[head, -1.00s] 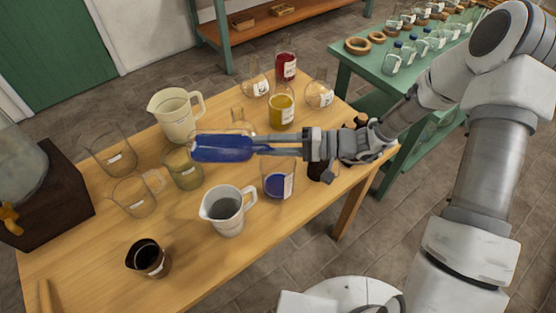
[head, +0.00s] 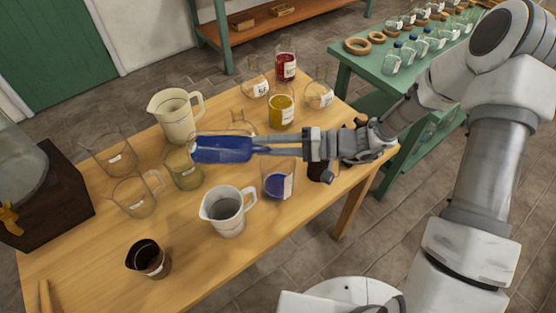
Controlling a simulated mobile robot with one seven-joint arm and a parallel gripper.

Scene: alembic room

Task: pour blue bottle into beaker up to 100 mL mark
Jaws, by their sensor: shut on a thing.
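My gripper (head: 262,150) is shut on the blue bottle (head: 222,149). It holds the bottle lying nearly level above the middle of the table, with the wide blue body pointing left and the narrower end at the fingers. The bottle's left end shows above a yellowish glass beaker (head: 184,171); I see no stream of liquid. A clear beaker (head: 108,155) and a clear handled glass (head: 136,198) stand at the left. A labelled glass with blue liquid (head: 277,184) stands below the fingers in the picture. No 100 mL mark is readable.
A cream pitcher (head: 175,117), a white jug (head: 226,212) and a dark cup (head: 147,260) stand close by. Yellow (head: 281,112) and red (head: 286,66) bottles stand at the back. A dark wooden box (head: 50,200) is at the left. The table's front right is bare.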

